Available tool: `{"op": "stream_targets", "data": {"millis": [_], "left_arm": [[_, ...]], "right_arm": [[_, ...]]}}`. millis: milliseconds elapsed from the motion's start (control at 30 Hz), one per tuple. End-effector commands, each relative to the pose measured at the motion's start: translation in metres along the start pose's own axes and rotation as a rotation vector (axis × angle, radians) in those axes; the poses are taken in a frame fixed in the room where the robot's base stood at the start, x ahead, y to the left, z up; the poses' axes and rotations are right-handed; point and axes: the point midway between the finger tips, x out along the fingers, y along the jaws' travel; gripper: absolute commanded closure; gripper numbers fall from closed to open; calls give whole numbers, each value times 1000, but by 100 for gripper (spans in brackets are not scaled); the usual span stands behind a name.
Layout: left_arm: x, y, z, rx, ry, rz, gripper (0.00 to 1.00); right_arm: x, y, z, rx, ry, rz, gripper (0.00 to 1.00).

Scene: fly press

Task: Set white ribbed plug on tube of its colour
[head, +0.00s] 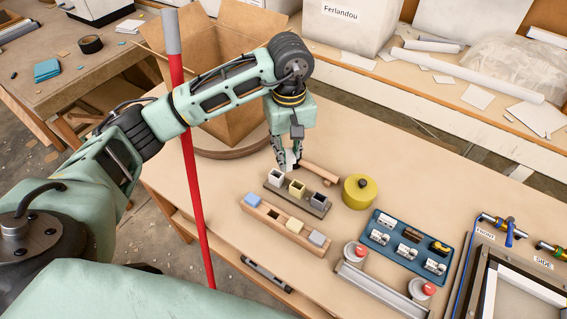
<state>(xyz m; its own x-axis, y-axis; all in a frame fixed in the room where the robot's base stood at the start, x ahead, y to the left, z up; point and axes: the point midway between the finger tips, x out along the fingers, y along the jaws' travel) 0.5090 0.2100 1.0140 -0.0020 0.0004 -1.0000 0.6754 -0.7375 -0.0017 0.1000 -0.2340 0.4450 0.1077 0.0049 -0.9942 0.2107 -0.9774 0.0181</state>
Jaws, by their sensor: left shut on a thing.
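My left gripper (287,164) points down over the work table, shut on a small white piece, the white ribbed plug (291,159). The fingers partly hide it and its ribs are too small to make out. A dark base (285,196) carries a white square tube (276,177), a yellow tube (297,188) and a dark tube (319,201). The gripper is just behind and above the white and yellow tubes. A wooden rack (262,211) in front holds a blue plug (252,199), a pale yellow plug (295,225) and a grey plug (317,238), with an empty hole. My right gripper is out of view.
A wooden bar (320,172) lies behind the tubes and a yellow round container (360,191) stands to their right. A blue tray (407,245) and red-buttoned boxes (355,252) are farther right. A red pole (194,190) rises at left, near a cardboard box (227,95).

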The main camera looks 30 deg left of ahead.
Motion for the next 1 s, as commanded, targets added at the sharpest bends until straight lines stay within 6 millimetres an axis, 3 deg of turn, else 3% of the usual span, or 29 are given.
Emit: {"op": "stream_targets", "data": {"millis": [200,400,1000], "left_arm": [[48,2,-50,-427,-8,-5,100],[79,-8,-73,-645,-4,-2,100],[112,-10,-77,-691,-2,1,100]], "right_arm": [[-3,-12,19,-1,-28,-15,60],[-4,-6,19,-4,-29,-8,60],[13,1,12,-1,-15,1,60]]}}
